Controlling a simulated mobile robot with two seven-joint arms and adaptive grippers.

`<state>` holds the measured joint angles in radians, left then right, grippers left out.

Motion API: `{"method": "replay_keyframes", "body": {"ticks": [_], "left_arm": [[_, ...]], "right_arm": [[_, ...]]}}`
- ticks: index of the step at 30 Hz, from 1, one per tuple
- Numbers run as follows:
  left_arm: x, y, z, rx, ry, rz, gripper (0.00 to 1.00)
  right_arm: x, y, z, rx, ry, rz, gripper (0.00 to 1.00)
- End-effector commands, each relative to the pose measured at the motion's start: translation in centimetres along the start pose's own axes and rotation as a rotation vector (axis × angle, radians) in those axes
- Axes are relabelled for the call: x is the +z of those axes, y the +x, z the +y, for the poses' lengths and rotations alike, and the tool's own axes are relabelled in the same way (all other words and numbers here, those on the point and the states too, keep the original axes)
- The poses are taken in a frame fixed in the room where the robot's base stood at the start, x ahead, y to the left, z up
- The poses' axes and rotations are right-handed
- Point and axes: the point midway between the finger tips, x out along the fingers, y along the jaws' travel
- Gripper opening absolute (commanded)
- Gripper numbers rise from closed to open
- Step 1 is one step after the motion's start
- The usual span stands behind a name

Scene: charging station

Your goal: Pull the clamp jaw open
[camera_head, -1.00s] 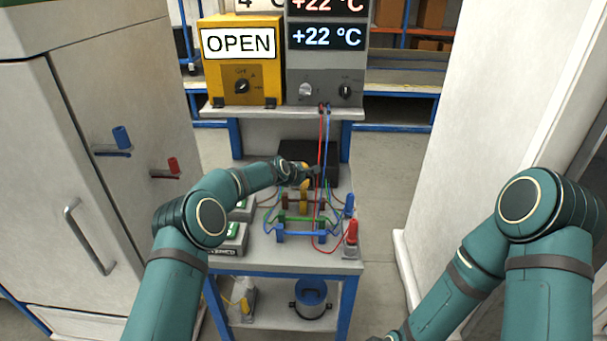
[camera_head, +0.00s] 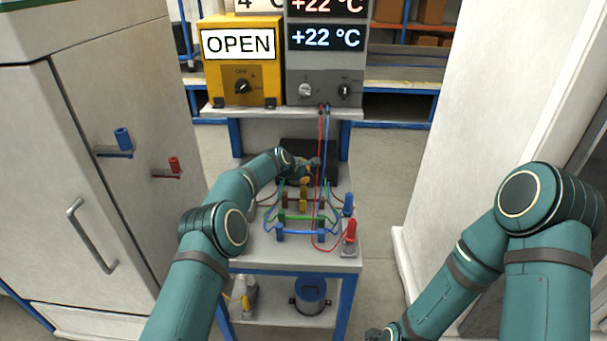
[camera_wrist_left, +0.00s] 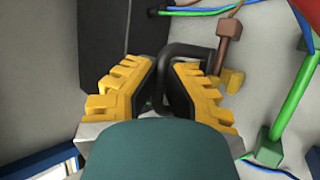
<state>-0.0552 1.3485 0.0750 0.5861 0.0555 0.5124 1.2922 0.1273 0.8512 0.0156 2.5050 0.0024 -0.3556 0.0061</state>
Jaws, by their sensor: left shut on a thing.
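My left gripper (camera_head: 301,176) is over the back of the workbench, in front of a black box. In the left wrist view its two yellow, black-padded fingers (camera_wrist_left: 161,85) are shut on a dark looped handle (camera_wrist_left: 187,49), which rises between and beyond the pads. The handle appears to belong to the clamp jaw, but its base is hidden by the fingers. A yellow clamp part (camera_head: 304,194) shows just below the gripper, among the coloured bars. My right gripper (camera_head: 381,334) is low at the bottom edge, partly cut off, away from the bench.
Brown, green and blue bars (camera_head: 298,217) with wires stand on the bench (camera_head: 262,258). Red and blue leads hang down in front. A red plug (camera_head: 350,232) stands at right. The black box (camera_head: 323,155) is behind. A yellow unit (camera_head: 240,60) reads OPEN.

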Motion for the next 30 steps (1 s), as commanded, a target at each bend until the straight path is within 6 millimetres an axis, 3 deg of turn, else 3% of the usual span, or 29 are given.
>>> {"method": "replay_keyframes", "body": {"ticks": [2,3,4,17,30], "left_arm": [[0.0,0.2,-0.3,-0.006,0.0,0.0,0.0],[0.0,0.2,-0.3,-0.006,0.0,0.0,0.21],[0.0,0.2,-0.3,-0.006,0.0,0.0,0.25],[0.0,-0.4,0.1,0.0,0.001,0.0,0.25],[0.0,-4.7,0.1,-0.001,0.0,0.0,0.25]], "right_arm": [[0.0,0.0,0.0,0.0,0.0,0.0,0.47],[0.0,0.0,0.0,0.0,0.0,0.0,0.47],[0.0,0.0,0.0,0.0,0.0,0.0,0.47],[0.0,0.0,0.0,0.0,0.0,0.0,0.47],[0.0,0.0,0.0,0.0,0.0,0.0,0.47]]}}
